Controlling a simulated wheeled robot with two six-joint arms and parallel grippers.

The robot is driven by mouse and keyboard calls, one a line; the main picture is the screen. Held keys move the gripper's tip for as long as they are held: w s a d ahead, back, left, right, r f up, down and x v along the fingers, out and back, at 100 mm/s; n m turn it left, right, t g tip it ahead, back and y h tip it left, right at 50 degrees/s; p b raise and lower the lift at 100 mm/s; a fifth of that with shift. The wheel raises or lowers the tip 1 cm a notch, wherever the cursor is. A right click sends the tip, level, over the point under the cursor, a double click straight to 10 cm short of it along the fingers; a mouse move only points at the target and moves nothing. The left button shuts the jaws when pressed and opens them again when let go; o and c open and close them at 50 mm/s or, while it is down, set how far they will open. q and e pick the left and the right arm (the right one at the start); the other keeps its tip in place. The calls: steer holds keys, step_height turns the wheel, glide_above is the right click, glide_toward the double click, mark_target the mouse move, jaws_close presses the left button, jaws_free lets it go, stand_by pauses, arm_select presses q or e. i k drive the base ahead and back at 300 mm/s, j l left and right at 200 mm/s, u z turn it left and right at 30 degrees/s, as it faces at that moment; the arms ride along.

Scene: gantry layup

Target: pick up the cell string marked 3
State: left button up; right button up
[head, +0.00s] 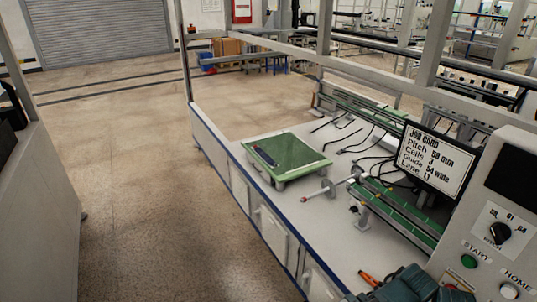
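I cannot make out a cell string marked 3; no such number is legible on any string here. A green-topped plate (296,151) stands on short supports on the white bench. A small dark strip (264,155) lies near its left edge, and a thin pale strip (306,166) lies near its front edge. I cannot tell whether either is a cell string. Neither of my grippers shows in this view.
The white bench (240,150) has a blue edge. Green rails (398,212) and cables lie right of the plate. A job card screen (432,160) and control panel (495,235) stand at right. An orange-handled tool (369,278) lies in front. The floor at left is clear.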

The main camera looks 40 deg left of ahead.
mark_target(272, 163)
steer(key=u, duration=1.5)
steer(key=i+j+z, duration=0.15)
steer(key=i+j, duration=0.15)
steer(key=i, duration=0.15)
steer(key=i+j+z, duration=0.1)
steer(key=i+j, duration=0.25)
steer(key=i+j+z, duration=0.15)
steer(key=i+j, duration=0.2)
steer(key=i, duration=0.15)
steer(key=i+j+z, duration=0.15)
steer(key=i+j, duration=0.2)
steer(key=i+j+z, duration=0.15)
steer(key=i+j, duration=0.25)
steer(key=j, duration=0.15)
steer(key=i+j+z, duration=0.1)
steer(key=i+j, duration=0.2)
steer(key=j, duration=0.2)
steer(key=i+j+z, duration=0.15)
steer(key=i+j, duration=0.2)
steer(key=j, duration=0.2)
